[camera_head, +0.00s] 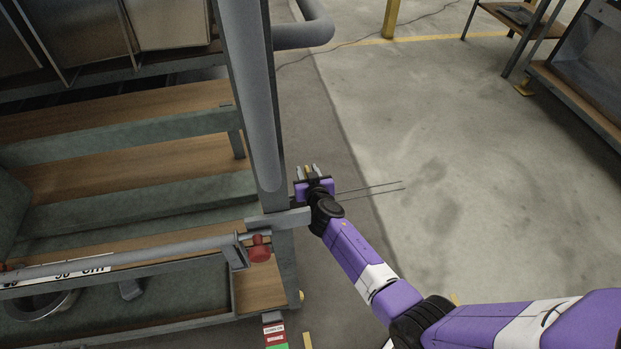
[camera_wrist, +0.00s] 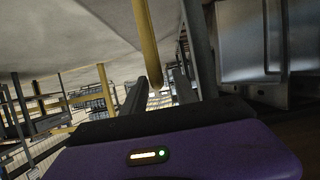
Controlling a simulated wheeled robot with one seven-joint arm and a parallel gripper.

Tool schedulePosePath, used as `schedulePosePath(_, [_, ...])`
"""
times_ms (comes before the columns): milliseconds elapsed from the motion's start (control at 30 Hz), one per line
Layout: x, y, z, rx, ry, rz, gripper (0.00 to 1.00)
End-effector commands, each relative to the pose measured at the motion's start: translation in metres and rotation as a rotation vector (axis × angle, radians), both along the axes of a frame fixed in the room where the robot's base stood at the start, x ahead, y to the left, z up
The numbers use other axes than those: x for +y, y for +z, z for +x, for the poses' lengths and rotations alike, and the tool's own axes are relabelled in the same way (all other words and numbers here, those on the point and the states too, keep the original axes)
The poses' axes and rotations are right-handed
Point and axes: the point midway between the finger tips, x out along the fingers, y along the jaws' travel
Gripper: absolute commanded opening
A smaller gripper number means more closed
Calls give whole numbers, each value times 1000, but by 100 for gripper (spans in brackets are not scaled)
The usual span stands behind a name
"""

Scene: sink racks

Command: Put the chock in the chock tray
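My gripper (camera_head: 309,171) is beside the upright post of the rack, above the floor. In the wrist view its two fingers (camera_wrist: 158,88) stand apart with a gap between them, and I see nothing held. A small yellowish patch shows between the fingers in the head view; I cannot tell what it is. I cannot identify the chock for certain. A small grey piece (camera_head: 130,289) lies in the lower green bay (camera_head: 180,296) of the rack, but its kind is unclear. I cannot tell which compartment is the chock tray.
The rack's grey post (camera_head: 250,95) stands close left of my gripper. Open concrete floor (camera_head: 450,140) lies to the right. A workbench (camera_head: 575,95) stands at the far right.

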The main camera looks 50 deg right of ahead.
Motion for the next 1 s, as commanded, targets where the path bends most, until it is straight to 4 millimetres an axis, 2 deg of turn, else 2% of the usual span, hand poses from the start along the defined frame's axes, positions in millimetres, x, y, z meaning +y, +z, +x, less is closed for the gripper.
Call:
schedulePosePath(533, [51,38,-76,0,0,1,34])
schedulePosePath(700, [59,44,-88,-1,0,1,34])
schedulePosePath(1000, [65,45,-95,2,6,3,34])
